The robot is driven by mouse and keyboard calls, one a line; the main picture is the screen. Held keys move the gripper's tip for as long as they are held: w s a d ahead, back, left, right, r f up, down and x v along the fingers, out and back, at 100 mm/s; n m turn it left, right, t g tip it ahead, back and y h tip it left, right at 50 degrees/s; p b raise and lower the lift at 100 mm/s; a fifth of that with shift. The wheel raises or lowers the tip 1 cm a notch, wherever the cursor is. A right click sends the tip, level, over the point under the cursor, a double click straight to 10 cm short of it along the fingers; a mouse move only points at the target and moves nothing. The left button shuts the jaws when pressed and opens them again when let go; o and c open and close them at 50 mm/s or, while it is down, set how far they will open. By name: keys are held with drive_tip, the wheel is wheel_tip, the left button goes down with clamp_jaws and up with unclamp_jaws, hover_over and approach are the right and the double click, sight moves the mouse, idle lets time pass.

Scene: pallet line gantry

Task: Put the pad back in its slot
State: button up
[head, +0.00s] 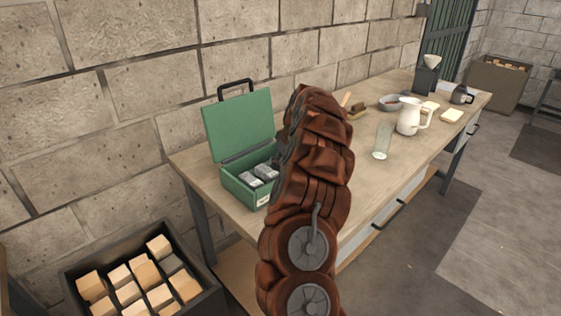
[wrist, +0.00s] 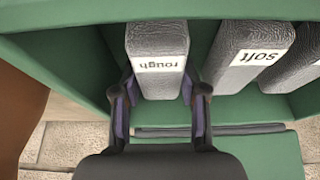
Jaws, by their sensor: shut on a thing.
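My gripper (wrist: 159,90) is shut on a grey textured pad (wrist: 157,42) with a white "rough" label, upside down in the wrist view. One finger is on each side of the pad. The pad is at or inside the open green case (wrist: 60,42); I cannot tell whether it is fully seated. To its right in that view are a grey pad labelled "Soft" (wrist: 250,52) and another grey pad (wrist: 300,72). In the head view the green case (head: 235,187) stands on the bench with its lid raised and grey pads inside. My arm hides its right part and my gripper.
The wooden bench (head: 340,175) also carries a clear glass (head: 382,140), a white jug (head: 409,117), a bowl (head: 391,103) and a coffee grinder (head: 427,77). A dark crate of wooden blocks (head: 207,300) stands at lower left. A block wall runs behind the bench.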

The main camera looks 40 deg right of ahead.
drive_tip(key=shift+f, duration=0.2)
drive_tip(key=o, duration=0.8)
drive_tip(key=shift+r, duration=0.1)
drive_tip(key=b+v, duration=0.3)
drive_tip(key=v, duration=0.9)
drive_tip(key=shift+r, duration=0.15)
drive_tip(key=shift+a, duration=0.1)
